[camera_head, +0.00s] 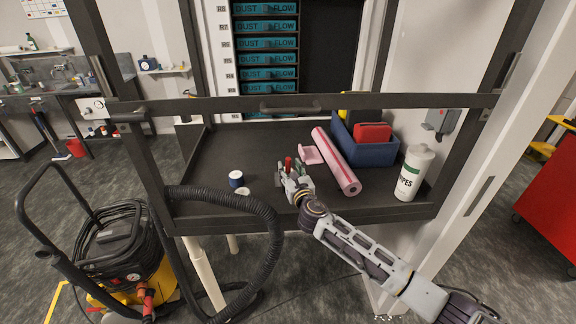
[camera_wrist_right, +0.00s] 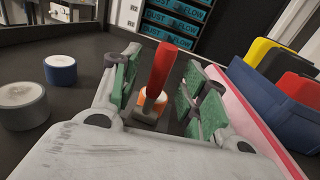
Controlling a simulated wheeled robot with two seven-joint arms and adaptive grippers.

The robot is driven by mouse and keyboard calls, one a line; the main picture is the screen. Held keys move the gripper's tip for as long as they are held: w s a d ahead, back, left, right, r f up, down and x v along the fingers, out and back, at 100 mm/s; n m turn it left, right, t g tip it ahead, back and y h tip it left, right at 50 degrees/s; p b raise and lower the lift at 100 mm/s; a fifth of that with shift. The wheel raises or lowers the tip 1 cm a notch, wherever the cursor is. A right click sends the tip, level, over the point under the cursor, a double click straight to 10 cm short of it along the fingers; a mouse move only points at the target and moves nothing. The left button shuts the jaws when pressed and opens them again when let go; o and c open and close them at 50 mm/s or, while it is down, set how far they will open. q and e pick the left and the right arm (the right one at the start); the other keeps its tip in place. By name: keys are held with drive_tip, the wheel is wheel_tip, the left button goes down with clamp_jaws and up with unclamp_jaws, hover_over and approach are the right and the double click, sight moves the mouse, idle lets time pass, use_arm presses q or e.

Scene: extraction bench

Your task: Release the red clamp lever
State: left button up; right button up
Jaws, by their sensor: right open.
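The red clamp lever (camera_wrist_right: 162,68) stands nearly upright, leaning slightly right, with an orange piece (camera_wrist_right: 152,103) at its foot, in the right wrist view. It also shows small in the head view (camera_head: 288,164) on the dark bench tray. My right gripper (camera_wrist_right: 158,88) is open, with its green-padded fingers on either side of the lever and a gap on each side. In the head view my right gripper (camera_head: 292,178) reaches in from the lower right. My left gripper is not in view.
To the right lie a pink roll (camera_head: 337,162), a blue bin (camera_head: 366,150) and a white wipes bottle (camera_head: 413,173). A dark frame bar (camera_head: 215,105) crosses above the bench.

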drive_tip(key=shift+w+a, duration=0.15)
drive_tip(key=shift+w, duration=0.5)
drive_tip(key=shift+w+a, duration=0.15)
drive_tip(key=shift+w, duration=0.5)
clamp_jaws()
